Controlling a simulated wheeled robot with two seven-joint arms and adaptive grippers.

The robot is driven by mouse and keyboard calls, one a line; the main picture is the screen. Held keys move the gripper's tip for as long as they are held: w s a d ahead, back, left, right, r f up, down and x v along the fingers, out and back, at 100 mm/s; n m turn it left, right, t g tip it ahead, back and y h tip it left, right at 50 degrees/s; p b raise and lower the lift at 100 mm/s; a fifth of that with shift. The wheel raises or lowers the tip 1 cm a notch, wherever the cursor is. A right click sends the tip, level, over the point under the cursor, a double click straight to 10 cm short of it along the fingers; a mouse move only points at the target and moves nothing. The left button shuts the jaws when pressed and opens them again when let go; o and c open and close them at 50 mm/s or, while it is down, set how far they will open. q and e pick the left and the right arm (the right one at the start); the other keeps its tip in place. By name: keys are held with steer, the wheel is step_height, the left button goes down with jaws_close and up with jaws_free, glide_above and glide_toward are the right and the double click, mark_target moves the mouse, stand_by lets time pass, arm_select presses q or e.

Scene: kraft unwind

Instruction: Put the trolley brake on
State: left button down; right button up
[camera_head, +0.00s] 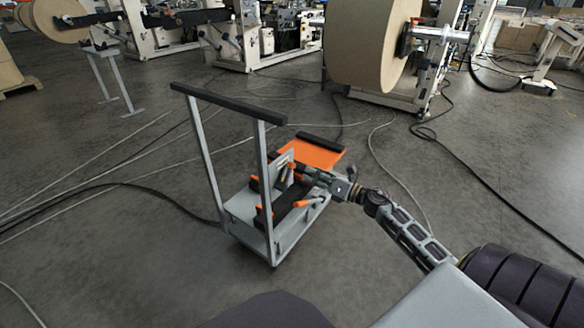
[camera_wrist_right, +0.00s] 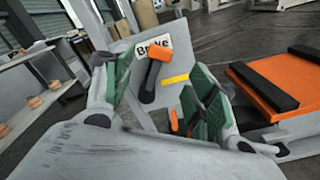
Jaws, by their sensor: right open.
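The trolley (camera_head: 240,205) stands on the floor in the middle of the head view, with a tall grey push frame and black top bar. A grey plate carries a label partly reading "Brake" (camera_wrist_right: 153,47) in the right wrist view. On this plate is the brake lever (camera_wrist_right: 150,78), black with an orange knob, pointing up and slightly tilted. My right gripper (camera_head: 303,172) reaches in from the right, close to the plate. In the wrist view its open fingers with green pads (camera_wrist_right: 165,90) stand on either side of the lever, with a gap on both sides. My left gripper is out of view.
An orange panel (camera_head: 312,152) with black bars lies at the trolley's far end. More orange-tipped parts (camera_head: 316,201) stick up from the trolley bed. Cables (camera_head: 160,198) cross the floor. A big kraft roll (camera_head: 365,45) stands behind. Open floor lies left of the trolley.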

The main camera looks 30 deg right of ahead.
mark_target(294, 166)
steer(key=shift+b+x, duration=0.3)
steer(key=shift+x, duration=2.45)
steer(key=shift+w+a, duration=0.25)
steer(key=shift+w, duration=0.3)
steer(key=shift+b+x, duration=0.4)
steer(key=shift+x, duration=0.4)
steer(key=shift+w+a, duration=0.15)
steer(key=shift+w, duration=0.5)
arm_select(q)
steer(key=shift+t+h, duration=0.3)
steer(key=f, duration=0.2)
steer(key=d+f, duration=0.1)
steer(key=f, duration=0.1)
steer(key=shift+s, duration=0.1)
arm_select(e)
steer(key=shift+a, duration=0.1)
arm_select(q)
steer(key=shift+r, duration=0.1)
arm_select(e)
steer(key=shift+c, duration=0.2)
